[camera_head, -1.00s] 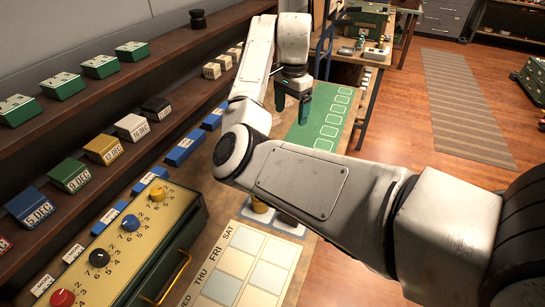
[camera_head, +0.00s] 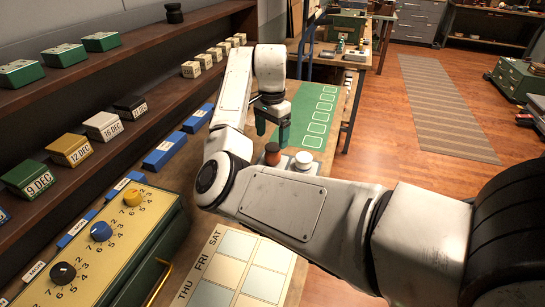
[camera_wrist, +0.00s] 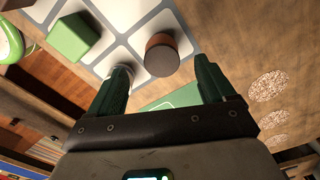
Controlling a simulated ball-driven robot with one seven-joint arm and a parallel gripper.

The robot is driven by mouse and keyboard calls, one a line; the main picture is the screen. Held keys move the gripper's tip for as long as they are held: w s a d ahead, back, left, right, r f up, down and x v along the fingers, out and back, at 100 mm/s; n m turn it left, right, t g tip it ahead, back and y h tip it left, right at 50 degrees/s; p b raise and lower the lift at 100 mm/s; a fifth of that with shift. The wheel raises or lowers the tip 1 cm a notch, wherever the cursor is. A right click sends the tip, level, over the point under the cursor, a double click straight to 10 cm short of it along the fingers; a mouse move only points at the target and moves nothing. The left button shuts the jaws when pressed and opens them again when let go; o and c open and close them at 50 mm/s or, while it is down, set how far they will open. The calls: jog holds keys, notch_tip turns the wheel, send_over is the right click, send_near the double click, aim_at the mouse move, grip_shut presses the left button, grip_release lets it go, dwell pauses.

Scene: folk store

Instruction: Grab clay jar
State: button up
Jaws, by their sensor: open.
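The clay jar (camera_head: 272,155) is a small reddish-brown pot with a dark lid. It stands upright on a pale mat with squares, just below my gripper (camera_head: 272,130) in the head view. In the wrist view the clay jar (camera_wrist: 162,55) shows as a brown cylinder with a dark round top, lying in the picture between my two green fingertips (camera_wrist: 162,72). My gripper is open and holds nothing. A gap to the jar seems to remain, though its size is hard to judge.
A white-topped jar (camera_head: 303,159) stands right beside the clay jar. A green block (camera_wrist: 72,38) is on the mat (camera_wrist: 110,20). A green board (camera_head: 300,125) lies beyond. Shelves with date boxes (camera_head: 102,126) line the left. A dial box (camera_head: 120,230) stands in front.

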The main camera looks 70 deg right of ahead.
aim_at(273, 146)
jog(key=shift+d+f+p, duration=0.15)
jog(key=shift+f, duration=1.85)
jog(key=shift+d+f+p, duration=0.15)
jog(key=shift+f, duration=1.8)
jog(key=shift+c, duration=0.5)
jog(key=c, duration=1.1)
